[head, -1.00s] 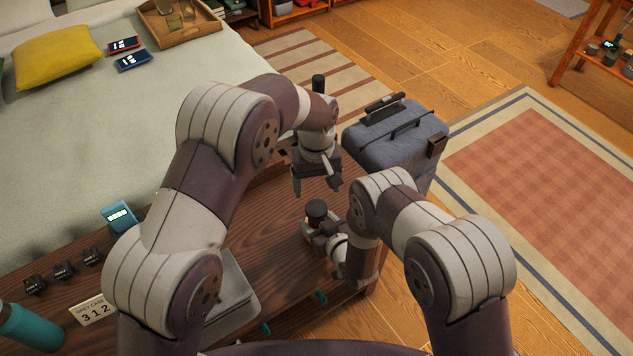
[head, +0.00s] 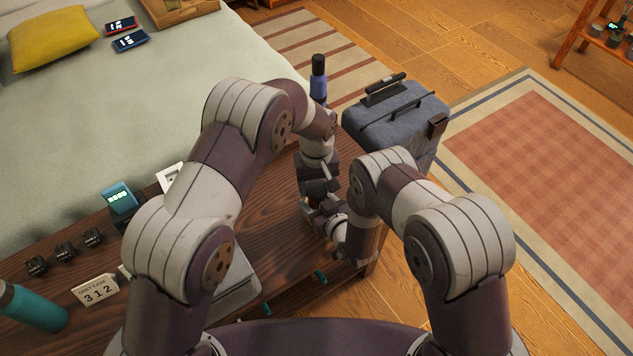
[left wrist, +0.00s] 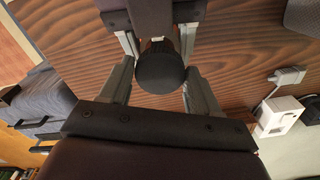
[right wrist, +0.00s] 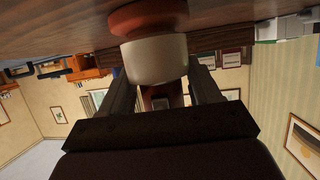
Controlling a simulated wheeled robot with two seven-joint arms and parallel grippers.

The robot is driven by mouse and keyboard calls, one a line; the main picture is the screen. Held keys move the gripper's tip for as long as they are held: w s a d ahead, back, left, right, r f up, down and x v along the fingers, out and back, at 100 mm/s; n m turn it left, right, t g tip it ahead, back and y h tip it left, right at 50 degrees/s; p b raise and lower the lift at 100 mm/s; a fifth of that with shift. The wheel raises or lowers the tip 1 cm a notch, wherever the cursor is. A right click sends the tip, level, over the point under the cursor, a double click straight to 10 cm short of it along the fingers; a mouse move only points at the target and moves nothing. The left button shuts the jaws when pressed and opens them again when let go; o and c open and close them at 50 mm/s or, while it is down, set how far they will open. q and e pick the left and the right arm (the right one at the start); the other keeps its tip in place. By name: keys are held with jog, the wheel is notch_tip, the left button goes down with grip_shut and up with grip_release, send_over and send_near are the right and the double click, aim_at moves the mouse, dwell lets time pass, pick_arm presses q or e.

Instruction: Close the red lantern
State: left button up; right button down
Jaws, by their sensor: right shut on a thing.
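The red lantern stands on the wooden bench top. In the right wrist view, which is upside down, its red base (right wrist: 135,18) meets the wood and its cream body (right wrist: 157,60) sits between the fingers. My right gripper (right wrist: 160,82) is shut on that body from the side. In the left wrist view the lantern's round black cap (left wrist: 160,68) lies between the fingers of my left gripper (left wrist: 160,72), which is open with gaps on both sides. In the head view my left gripper (head: 318,188) is directly over the lantern and mostly hides it; my right gripper (head: 320,208) is just below.
A grey-blue suitcase (head: 392,125) stands beyond the bench's right end. A blue bottle (head: 318,82) shows behind my left arm. On the bench's left are a teal device (head: 119,198), small black blocks (head: 65,252), a "312" card (head: 95,291) and a teal bottle (head: 32,308).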

pick_arm(q)
jog(key=c, duration=0.6)
jog(key=o, duration=1.3)
jog(key=shift+c, duration=0.2)
notch_tip(320, 180, up, 12)
pick_arm(e)
jog(key=shift+c, duration=0.8)
grip_release()
